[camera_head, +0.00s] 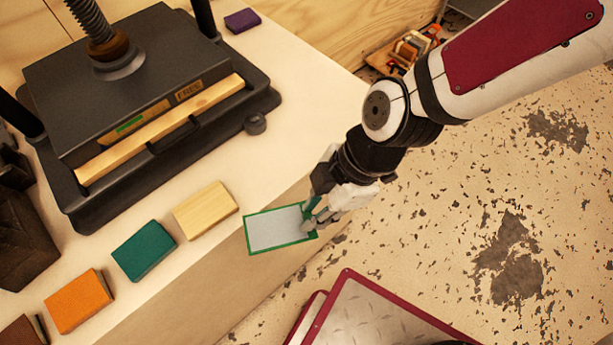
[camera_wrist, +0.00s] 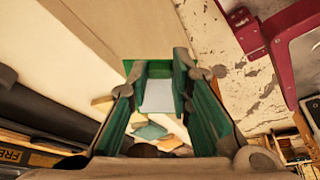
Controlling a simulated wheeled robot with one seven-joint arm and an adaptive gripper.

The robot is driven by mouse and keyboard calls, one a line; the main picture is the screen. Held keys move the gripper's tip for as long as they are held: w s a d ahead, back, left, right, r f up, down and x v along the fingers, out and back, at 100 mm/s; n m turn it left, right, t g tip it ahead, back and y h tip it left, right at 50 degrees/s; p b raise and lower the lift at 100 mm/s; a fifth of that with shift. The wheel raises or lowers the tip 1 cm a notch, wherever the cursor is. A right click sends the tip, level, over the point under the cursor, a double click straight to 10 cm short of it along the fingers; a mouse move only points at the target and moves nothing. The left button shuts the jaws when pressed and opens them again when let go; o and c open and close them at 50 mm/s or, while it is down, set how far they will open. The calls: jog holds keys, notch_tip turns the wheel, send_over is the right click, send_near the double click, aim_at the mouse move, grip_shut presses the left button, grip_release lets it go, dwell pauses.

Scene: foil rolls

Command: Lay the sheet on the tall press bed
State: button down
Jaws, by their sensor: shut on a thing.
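The sheet (camera_head: 273,229) is a small pale grey rectangle with a green border, held in the air just off the table's front edge. My gripper (camera_head: 314,214) is shut on its right end in the head view. In the wrist view the sheet (camera_wrist: 158,97) shows between the green-padded fingers of my gripper (camera_wrist: 160,88). A dark press (camera_head: 135,75) with a screw stands on the table, up and left of the sheet. A pale wooden strip (camera_head: 165,128) runs along its front. Whether this is the tall press, and its bed surface, I cannot tell.
A pale yellow block (camera_head: 205,210), a teal block (camera_head: 144,249) and an orange block (camera_head: 79,302) lie along the table's front edge. A purple block (camera_head: 242,20) lies at the back. Bare tabletop (camera_head: 290,110) lies right of the press.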

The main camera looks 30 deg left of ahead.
aim_at(310, 237)
jog(key=shift+s+d+r+p, duration=0.15)
jog(key=shift+s+d+p, duration=0.15)
jog(key=shift+s+d, duration=0.3)
jog(key=shift+s+d+r+p, duration=0.15)
jog(key=shift+s+d+p, duration=0.1)
jog(key=shift+s+d, duration=0.25)
jog(key=shift+s+d+p, duration=0.65)
jog(key=shift+s+p, duration=0.05)
jog(key=shift+p, duration=0.65)
